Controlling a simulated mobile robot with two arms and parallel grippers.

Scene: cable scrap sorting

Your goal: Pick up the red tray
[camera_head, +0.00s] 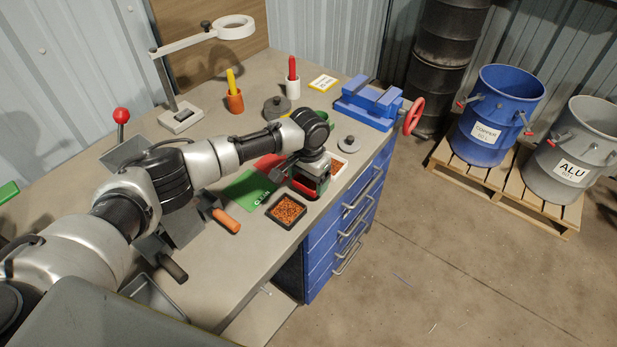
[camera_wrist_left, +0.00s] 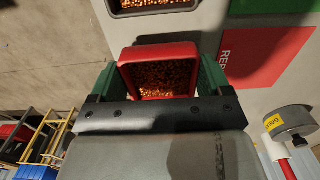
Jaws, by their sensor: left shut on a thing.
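The red tray (camera_head: 303,188) is at the right side of the workbench, mostly hidden under my left gripper in the head view. In the left wrist view the red tray (camera_wrist_left: 160,52) holds copper-coloured granules. My left gripper (camera_head: 311,177) points down over it. The green fingers of the left gripper (camera_wrist_left: 158,80) are on either side of the tray, shut on its walls. I cannot tell clearly whether the tray touches the bench. My right gripper is not in view.
A black tray of granules (camera_head: 273,216) and a white tray (camera_head: 345,161) flank the red one. A green mat (camera_head: 245,190) and red mat (camera_head: 268,161) lie left. A blue vise (camera_head: 370,103) stands behind. Open floor is right.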

